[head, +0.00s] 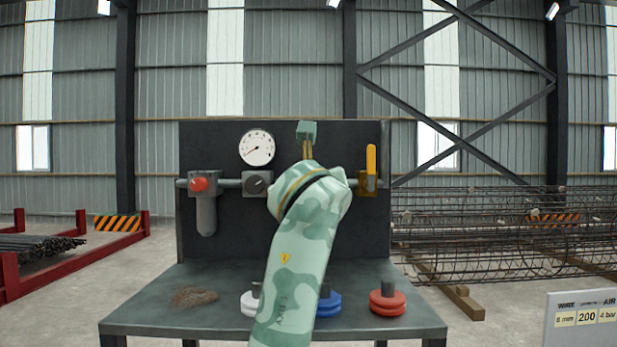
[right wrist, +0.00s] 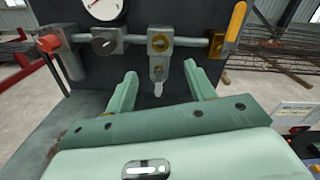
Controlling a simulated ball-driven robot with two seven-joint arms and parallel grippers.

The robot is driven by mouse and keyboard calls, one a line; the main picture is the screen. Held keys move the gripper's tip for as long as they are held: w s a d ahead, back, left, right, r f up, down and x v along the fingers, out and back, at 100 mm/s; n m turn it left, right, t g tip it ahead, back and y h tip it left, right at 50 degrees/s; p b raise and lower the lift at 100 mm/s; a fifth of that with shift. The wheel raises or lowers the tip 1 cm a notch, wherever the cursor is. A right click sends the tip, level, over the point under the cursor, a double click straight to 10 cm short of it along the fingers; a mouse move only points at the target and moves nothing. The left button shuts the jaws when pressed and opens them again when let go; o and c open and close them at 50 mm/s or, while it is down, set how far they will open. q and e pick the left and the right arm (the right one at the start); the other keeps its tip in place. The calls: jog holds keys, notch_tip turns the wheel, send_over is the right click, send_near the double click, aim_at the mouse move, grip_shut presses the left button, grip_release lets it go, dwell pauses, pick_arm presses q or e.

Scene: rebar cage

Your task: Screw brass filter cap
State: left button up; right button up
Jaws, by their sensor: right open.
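I cannot tell which brass part is the filter cap. My right gripper (right wrist: 160,69) is open, with its green fingers apart on either side of the stem in the picture. No contact shows, and the gap in depth is unclear. My left gripper is not in view.
The dark panel (head: 230,135) carries a gauge (head: 257,147) and a red-knobbed unit (head: 199,184) with a hanging bowl.

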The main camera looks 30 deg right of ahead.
jog(key=p+x, duration=0.4)
jog(key=x, duration=0.9)
jog(key=shift+p, duration=0.4)
jog(key=shift+s+f, duration=0.1)
jog(key=c, duration=1)
